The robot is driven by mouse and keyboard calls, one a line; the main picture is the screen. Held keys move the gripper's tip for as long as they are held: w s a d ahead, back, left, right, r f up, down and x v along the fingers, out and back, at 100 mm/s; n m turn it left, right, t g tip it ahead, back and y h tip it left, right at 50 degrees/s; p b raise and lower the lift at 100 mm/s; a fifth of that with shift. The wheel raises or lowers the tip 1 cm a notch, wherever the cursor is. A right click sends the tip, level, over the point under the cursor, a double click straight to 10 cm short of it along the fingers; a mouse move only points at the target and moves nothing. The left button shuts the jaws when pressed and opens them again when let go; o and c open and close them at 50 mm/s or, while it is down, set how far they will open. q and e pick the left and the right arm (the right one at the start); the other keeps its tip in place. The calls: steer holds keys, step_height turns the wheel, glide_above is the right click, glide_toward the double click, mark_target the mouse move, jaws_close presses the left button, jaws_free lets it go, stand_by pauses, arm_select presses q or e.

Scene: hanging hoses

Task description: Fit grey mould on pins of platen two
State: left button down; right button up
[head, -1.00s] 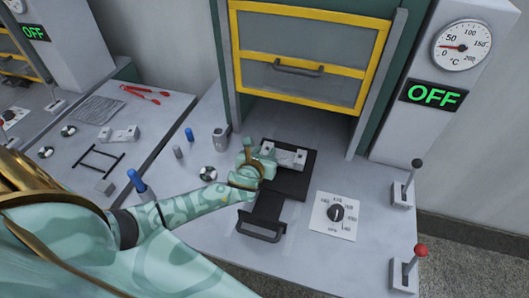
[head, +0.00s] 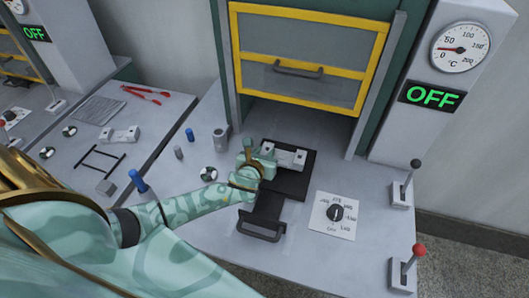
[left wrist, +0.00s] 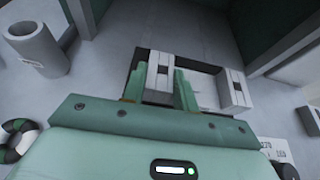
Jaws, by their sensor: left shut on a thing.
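The grey mould (head: 289,158) is a pale block with raised ends. It is on or just above the black platen (head: 291,185) at the front of the press; the head view does not show whether it is seated. My left gripper (head: 262,163) is shut on the mould's left end. In the left wrist view, the fingers (left wrist: 172,88) stand on the mould's near end, and its other raised end (left wrist: 235,88) shows to the right. The pins are hidden. My right gripper is not in view.
The yellow-framed press guard (head: 308,45) is raised behind the platen. A handle (head: 262,232) sticks out in front. A dial (head: 335,214) and two levers (head: 404,185) are to the right. Small cylinders (head: 220,138) stand to the left. Another mould (head: 118,135) lies on the left bench.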

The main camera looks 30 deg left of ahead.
arm_select(q)
steer(key=shift+f+b, duration=0.7)
steer(key=shift+f, duration=0.6)
stand_by(1.6)
steer(key=c, duration=1)
jaws_free()
steer(key=shift+s, duration=0.1)
steer(key=p+v, duration=0.3)
steer(key=v, duration=1.3)
steer(key=shift+s+d, duration=0.1)
